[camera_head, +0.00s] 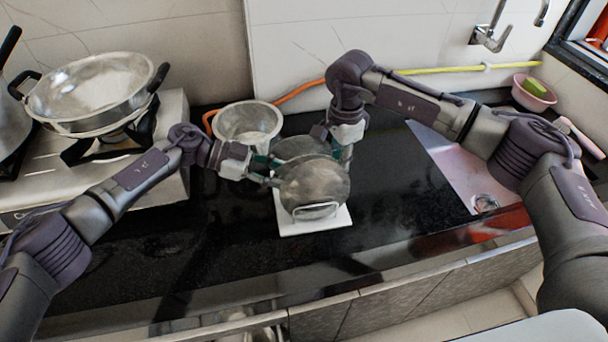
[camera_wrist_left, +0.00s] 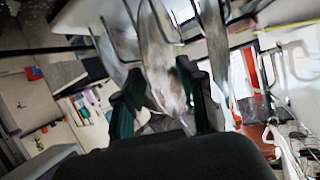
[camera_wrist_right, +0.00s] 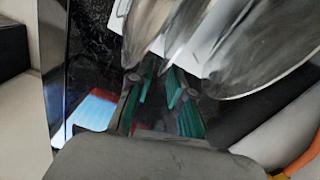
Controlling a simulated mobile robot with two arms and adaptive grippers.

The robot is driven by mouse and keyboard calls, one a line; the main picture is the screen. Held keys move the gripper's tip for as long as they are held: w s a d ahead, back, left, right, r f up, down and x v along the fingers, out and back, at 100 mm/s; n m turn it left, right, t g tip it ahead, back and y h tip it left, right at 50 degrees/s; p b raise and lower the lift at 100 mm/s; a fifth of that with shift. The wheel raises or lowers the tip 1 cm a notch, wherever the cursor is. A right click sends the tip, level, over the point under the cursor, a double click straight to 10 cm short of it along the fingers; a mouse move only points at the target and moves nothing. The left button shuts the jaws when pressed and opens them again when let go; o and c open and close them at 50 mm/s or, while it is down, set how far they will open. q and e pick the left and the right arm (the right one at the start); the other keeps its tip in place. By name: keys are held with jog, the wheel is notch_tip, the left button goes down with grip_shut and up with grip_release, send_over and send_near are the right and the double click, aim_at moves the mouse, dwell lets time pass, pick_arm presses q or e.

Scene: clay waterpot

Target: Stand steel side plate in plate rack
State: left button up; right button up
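My left gripper (camera_head: 268,170) is at the plates' left side. In the left wrist view its green-padded fingers are apart, with a plate (camera_wrist_left: 165,65) reaching between them. My right gripper (camera_head: 335,150) is above the plates' right side. In the right wrist view its fingers (camera_wrist_right: 160,85) are apart, with plates (camera_wrist_right: 245,45) just beyond the tips.
A steel bowl (camera_head: 247,122) stands behind the left gripper. A wok (camera_head: 92,88) sits on the stove at left. A pink bowl (camera_head: 533,92) is at the far right, beyond the sink area (camera_head: 455,170). Black counter (camera_head: 385,200) is clear right of the rack.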

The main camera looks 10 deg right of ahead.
aim_at(293, 162)
pick_arm(q)
jog(key=shift+a, duration=0.1)
jog(key=c, duration=0.5)
pick_arm(e)
jog(key=shift+a, duration=0.1)
grip_shut()
pick_arm(q)
grip_shut()
